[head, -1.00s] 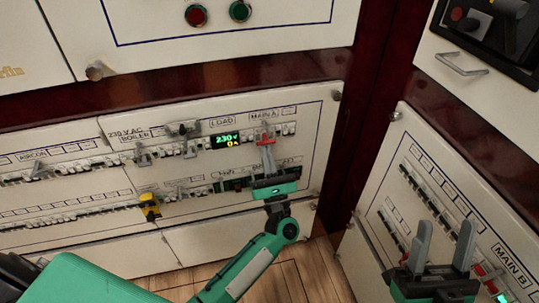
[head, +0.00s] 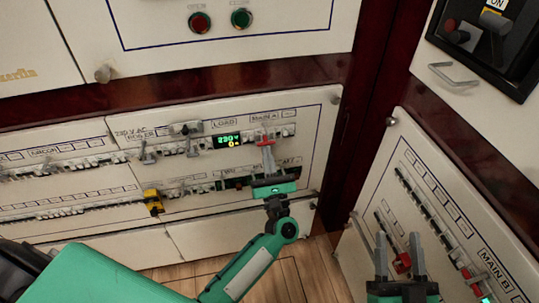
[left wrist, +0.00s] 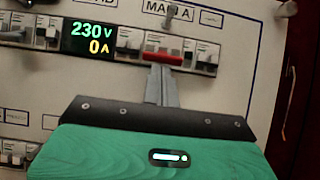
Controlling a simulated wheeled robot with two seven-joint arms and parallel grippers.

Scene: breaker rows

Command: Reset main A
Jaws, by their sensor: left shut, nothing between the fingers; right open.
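The main A breaker has a wide red handle (head: 265,143) under the "MAIN A" label on the front panel; it also shows in the left wrist view (left wrist: 163,59). My left gripper (head: 267,158) is shut and empty. Its fingertips (left wrist: 160,72) are at the lower edge of the red handle and overlap it in the picture; whether they touch cannot be told. The green display (left wrist: 92,38) beside the breaker reads 230 V and 0 A. My right gripper (head: 399,251) is open and empty, in front of the right-hand panel.
Rows of other breakers flank main A, with several grey levers (head: 149,152) and a yellow one (head: 153,200) standing out. The right-hand panel (head: 443,185) carries "MAIN B" and red handles (head: 403,262). A drawer-type handle (head: 457,75) sticks out above it. Wooden floor (head: 300,272) lies below.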

